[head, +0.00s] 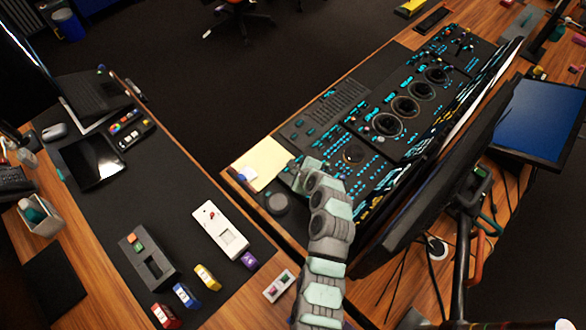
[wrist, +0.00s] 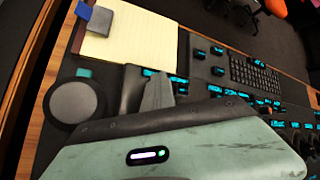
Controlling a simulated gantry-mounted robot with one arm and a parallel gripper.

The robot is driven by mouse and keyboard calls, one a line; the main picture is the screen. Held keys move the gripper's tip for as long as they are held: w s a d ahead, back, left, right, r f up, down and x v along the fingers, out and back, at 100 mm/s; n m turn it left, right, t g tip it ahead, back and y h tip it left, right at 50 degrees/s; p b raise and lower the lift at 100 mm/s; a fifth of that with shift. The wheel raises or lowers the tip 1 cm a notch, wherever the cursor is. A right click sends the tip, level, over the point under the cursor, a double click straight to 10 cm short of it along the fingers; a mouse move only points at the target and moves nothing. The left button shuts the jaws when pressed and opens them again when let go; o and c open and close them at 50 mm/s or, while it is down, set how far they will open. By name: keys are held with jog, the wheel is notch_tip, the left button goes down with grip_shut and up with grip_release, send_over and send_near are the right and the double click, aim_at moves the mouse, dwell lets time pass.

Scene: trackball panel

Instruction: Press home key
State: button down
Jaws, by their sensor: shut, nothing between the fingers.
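The control panel (head: 335,105) is black with rows of cyan-lit keys, dark round controls and a keyboard block; it lies on the desk at the right in the head view. My gripper (head: 301,172) is over the panel's near left corner. In the wrist view my gripper (wrist: 152,92) is shut and empty, its fingertips close to cyan-lit keys (wrist: 180,82) below the yellow pad. I cannot tell whether it touches a key. No label reading home can be made out; the arm and gripper hide part of the panel.
A grey round knob (head: 277,203) and a yellow notepad (head: 266,160) lie left of my gripper. A large monitor (head: 430,190) stands along the panel's right side. A separate desk with a white device (head: 219,230) is at left.

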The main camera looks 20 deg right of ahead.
jog(key=shift+r, duration=0.1)
jog(key=shift+r+p, duration=0.8)
jog(key=shift+p, duration=0.2)
notch_tip(320, 180, up, 5)
jog(key=p, duration=0.4)
dwell(0.6)
